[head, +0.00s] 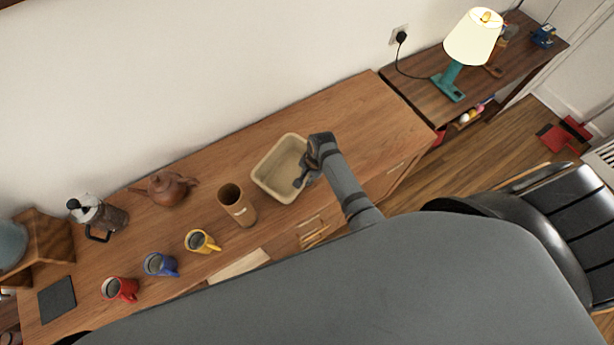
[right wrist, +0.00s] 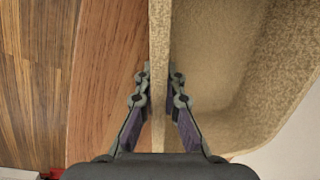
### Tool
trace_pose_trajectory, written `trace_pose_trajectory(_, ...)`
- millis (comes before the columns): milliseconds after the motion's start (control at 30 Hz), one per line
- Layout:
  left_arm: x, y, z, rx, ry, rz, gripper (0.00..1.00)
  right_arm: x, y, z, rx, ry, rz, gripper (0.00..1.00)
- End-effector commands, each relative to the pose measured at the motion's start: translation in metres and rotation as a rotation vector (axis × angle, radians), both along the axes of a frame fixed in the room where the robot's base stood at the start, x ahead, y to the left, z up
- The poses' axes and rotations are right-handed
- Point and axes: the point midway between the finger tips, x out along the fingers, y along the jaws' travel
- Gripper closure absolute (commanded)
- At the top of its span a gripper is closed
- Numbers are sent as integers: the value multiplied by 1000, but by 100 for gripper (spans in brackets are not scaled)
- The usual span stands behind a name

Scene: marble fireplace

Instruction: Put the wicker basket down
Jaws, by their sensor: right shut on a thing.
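The wicker basket (head: 263,176) is a pale beige open box with rounded corners, on or just above the wooden cabinet top in the head view. I cannot tell whether its base touches the wood. My right gripper (head: 307,172) is at its right side. In the right wrist view, my right gripper (right wrist: 160,100) has one finger on each side of the wall of the basket (right wrist: 215,50), shut on it. The basket looks empty. My left gripper is not in view.
A brown cylindrical cup (head: 237,205) stands just left of the basket. Further left are a teapot (head: 166,188), a French press (head: 98,216), and yellow (head: 201,242), blue (head: 160,264) and red (head: 119,289) mugs. The cabinet top (head: 365,120) is clear right of the basket.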

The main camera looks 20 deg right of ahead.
Motion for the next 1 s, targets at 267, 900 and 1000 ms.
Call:
trace_pose_trajectory(267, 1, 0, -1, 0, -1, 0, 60, 1, 0, -1, 1, -3, 0, 100)
trace_pose_trajectory(900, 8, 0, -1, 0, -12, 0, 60, 1, -1, 4, -1, -3, 0, 70)
trace_pose_trajectory(1000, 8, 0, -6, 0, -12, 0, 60, 0, -4, 20, 0, -5, -1, 70)
